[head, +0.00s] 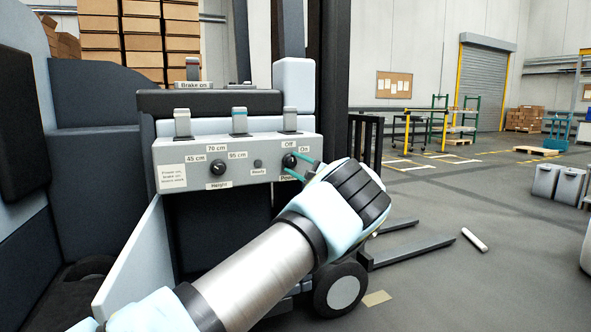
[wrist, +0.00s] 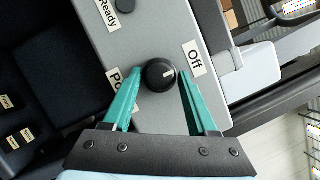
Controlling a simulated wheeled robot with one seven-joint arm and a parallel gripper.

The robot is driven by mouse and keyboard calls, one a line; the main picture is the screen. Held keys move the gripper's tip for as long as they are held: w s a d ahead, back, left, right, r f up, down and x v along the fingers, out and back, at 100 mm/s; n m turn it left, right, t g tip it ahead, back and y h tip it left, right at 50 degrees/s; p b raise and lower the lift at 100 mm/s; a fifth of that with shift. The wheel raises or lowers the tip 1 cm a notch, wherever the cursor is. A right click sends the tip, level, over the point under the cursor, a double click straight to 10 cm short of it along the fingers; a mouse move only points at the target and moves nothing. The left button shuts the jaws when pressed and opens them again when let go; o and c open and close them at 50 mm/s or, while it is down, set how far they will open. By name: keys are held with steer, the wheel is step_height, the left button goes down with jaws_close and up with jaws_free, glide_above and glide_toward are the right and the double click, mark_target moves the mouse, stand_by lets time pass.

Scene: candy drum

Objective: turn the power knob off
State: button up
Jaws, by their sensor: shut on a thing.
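The power knob (head: 289,160) is a small round black knob at the right end of the grey control panel. It also shows in the wrist view (wrist: 159,75), with a short white mark pointing roughly toward the "Off" label (wrist: 193,58). In the head view the "Off" label (head: 288,144) is above the knob and the "On" label (head: 304,149) is to its upper right. My gripper (head: 292,162) has its green fingers on either side of the knob, shut on it. The "On" label is not visible in the wrist view, and the "Power" label is partly covered by a finger.
The panel (head: 238,178) also carries a height knob (head: 217,168) and a small ready indicator (head: 258,164). Forks (head: 426,250) extend low at right.

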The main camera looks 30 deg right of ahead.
steer(key=shift+f, duration=0.1)
steer(key=o, duration=1.1)
steer(key=shift+s, duration=0.1)
steer(key=b+v, duration=0.1)
steer(key=v, duration=0.9)
steer(key=shift+s, duration=0.3)
steer(key=shift+s, duration=0.1)
